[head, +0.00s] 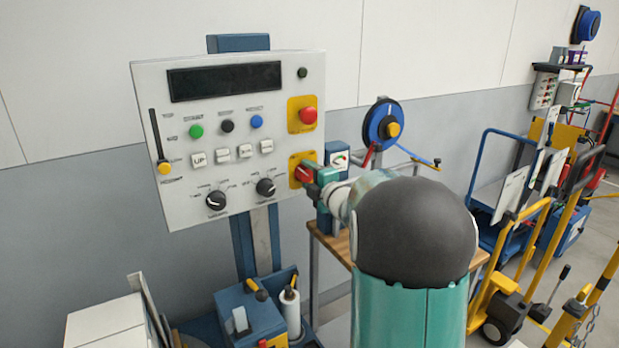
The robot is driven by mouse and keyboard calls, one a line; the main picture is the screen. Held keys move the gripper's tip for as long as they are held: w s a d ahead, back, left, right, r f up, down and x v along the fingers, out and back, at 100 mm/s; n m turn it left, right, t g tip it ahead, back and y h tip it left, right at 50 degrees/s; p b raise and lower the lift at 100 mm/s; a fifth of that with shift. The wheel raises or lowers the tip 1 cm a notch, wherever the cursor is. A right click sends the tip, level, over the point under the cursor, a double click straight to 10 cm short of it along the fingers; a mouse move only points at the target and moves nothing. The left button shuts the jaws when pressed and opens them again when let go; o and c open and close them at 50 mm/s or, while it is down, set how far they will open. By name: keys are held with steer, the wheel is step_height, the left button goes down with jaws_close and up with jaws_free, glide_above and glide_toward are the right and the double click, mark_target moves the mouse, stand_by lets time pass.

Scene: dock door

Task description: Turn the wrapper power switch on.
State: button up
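A pale control panel (182,118) stands on a blue post against the wall. Near its lower right edge a yellow plate carries a red switch (302,172), which I take to be the wrapper power switch; its label is too small to read. My gripper (310,177) is at this switch, coming from the right, and covers part of it. Whether the fingers touch or hold the switch, and how wide they are, is hard to see. The switch's exact angle is also unclear. The panel's display (225,81) is dark.
Above the switch is a red push button (307,115) on its own yellow plate. Two black knobs, several buttons and a slider with a yellow handle (164,167) share the panel. A blue reel (384,124) is close behind my arm. Carts stand at right.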

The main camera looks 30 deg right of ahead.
steer(key=c, duration=0.6)
steer(key=shift+c, duration=0.2)
steer(key=shift+m, duration=0.4)
steer(key=m, duration=1.1)
steer(key=shift+m, duration=0.3)
steer(key=m, duration=0.5)
steer(key=shift+m, duration=0.3)
